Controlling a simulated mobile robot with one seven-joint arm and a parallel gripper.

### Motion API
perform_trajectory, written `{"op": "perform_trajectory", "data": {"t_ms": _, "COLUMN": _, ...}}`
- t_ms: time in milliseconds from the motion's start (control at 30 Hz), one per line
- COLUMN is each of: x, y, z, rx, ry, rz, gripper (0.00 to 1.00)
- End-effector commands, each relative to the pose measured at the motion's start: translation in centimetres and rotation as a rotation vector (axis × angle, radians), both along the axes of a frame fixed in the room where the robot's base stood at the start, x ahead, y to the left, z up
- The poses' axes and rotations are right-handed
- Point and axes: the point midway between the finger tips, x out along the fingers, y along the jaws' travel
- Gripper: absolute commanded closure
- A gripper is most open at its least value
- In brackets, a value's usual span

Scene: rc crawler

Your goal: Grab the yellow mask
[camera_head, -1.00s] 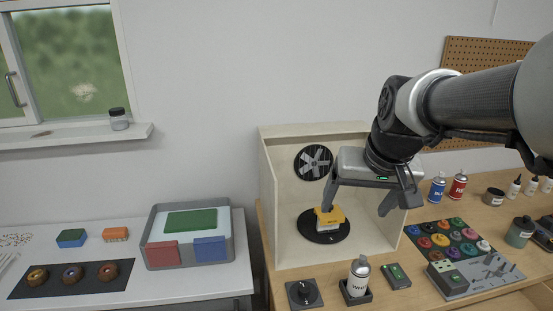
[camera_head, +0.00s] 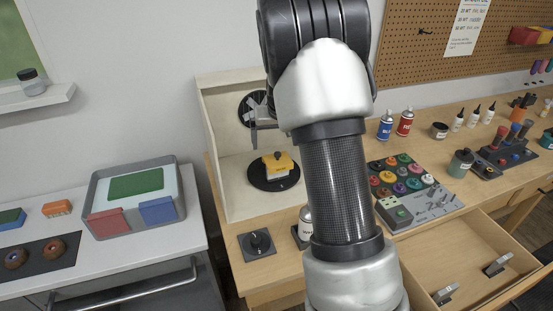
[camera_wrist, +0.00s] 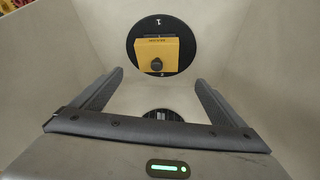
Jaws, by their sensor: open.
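The yellow mask (camera_head: 280,162), a blocky yellow piece with a pale lower part, sits on a round black turntable (camera_head: 262,181) inside a cream open-fronted booth (camera_head: 228,178). In the wrist view the yellow mask (camera_wrist: 158,49) shows a dark knob and lies beyond my fingertips, about centred between them. My gripper (camera_wrist: 158,78) is open, with nothing between its fingers. In the head view my arm hides most of the gripper; one finger shows above the mask, apart from it.
A black dial (camera_head: 257,242) and a partly hidden spray can (camera_head: 305,222) stand before the booth. Booth walls flank the gripper. Paint pots (camera_head: 402,177) and an open drawer (camera_head: 470,262) lie to the right. A grey tray (camera_head: 135,198) sits on the left counter.

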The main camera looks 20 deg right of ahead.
Motion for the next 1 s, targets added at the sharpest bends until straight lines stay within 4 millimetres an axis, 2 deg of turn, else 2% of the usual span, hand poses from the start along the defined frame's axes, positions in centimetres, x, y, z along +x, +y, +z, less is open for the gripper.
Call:
{"op": "perform_trajectory", "data": {"t_ms": 100, "x": 0.8, "y": -0.2, "z": -1.9, "rx": 0.000, "ry": 0.002, "rz": 0.000, "gripper": 0.06}}
{"op": "perform_trajectory", "data": {"t_ms": 367, "x": 1.4, "y": -0.4, "z": -3.6, "rx": 0.000, "ry": 0.001, "rz": 0.000, "gripper": 0.06}}
{"op": "perform_trajectory", "data": {"t_ms": 667, "x": 2.6, "y": -1.0, "z": -7.6, "rx": 0.000, "ry": 0.001, "rz": 0.000, "gripper": 0.06}}
{"op": "perform_trajectory", "data": {"t_ms": 967, "x": 2.9, "y": -1.0, "z": -8.0, "rx": -0.001, "ry": -0.001, "rz": 0.001, "gripper": 0.06}}
{"op": "perform_trajectory", "data": {"t_ms": 1000, "x": 2.9, "y": -1.0, "z": -8.0, "rx": 0.000, "ry": -0.001, "rz": 0.000, "gripper": 0.11}}
